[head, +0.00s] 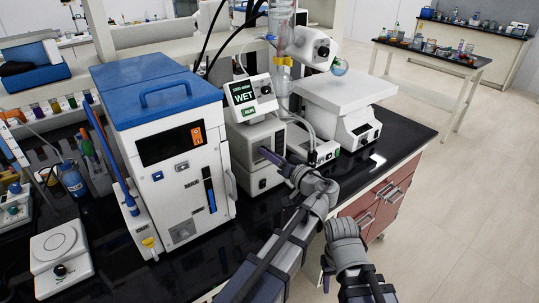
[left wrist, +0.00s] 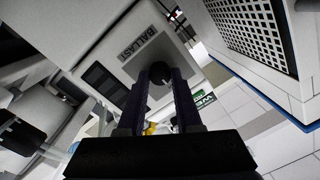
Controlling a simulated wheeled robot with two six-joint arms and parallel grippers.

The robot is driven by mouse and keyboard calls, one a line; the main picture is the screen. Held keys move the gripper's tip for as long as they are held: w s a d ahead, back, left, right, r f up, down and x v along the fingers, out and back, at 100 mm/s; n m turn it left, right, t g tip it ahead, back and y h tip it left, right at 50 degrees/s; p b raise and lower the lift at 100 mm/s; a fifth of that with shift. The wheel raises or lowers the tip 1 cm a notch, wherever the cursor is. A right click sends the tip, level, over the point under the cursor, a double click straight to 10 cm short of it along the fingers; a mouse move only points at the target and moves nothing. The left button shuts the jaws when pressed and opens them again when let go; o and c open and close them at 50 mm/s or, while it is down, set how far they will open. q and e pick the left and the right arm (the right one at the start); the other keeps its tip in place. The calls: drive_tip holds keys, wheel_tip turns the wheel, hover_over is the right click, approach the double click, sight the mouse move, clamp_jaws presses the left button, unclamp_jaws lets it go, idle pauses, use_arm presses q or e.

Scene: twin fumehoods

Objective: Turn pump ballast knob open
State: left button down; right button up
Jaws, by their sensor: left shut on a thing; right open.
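The pump (head: 254,136) is a pale box on the black bench, under a controller reading "WET". In the left wrist view, its front panel bears the label "BALLAST" (left wrist: 138,46), and the round black ballast knob (left wrist: 158,74) sits beside the label. My left gripper (head: 268,155) reaches the pump's front; in the left wrist view its two dark fingers (left wrist: 160,80) are shut on the knob from both sides. The knob is hidden in the head view, and I cannot read its turn angle. My right gripper (head: 326,278) hangs low before the red drawers, open and mostly hidden.
A tall white unit with a blue lid (head: 158,90) stands close left of the pump. The WET controller (head: 250,98) sits on top of the pump. A white device with a flat top (head: 345,92) stands to the right, near the bench edge. Open floor lies further right.

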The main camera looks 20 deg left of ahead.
use_arm(q)
drive_tip(key=shift+m, duration=0.3)
drive_tip(key=shift+s+f+m+t+b, duration=0.1)
drive_tip(key=shift+m+t+b, duration=0.3)
drive_tip(key=shift+m, duration=4.1)
drive_tip(key=shift+f+m+t+b, duration=0.1)
drive_tip(key=shift+m+t+b, duration=0.3)
drive_tip(key=shift+m, duration=4.1)
drive_tip(key=c, duration=0.6)
unclamp_jaws()
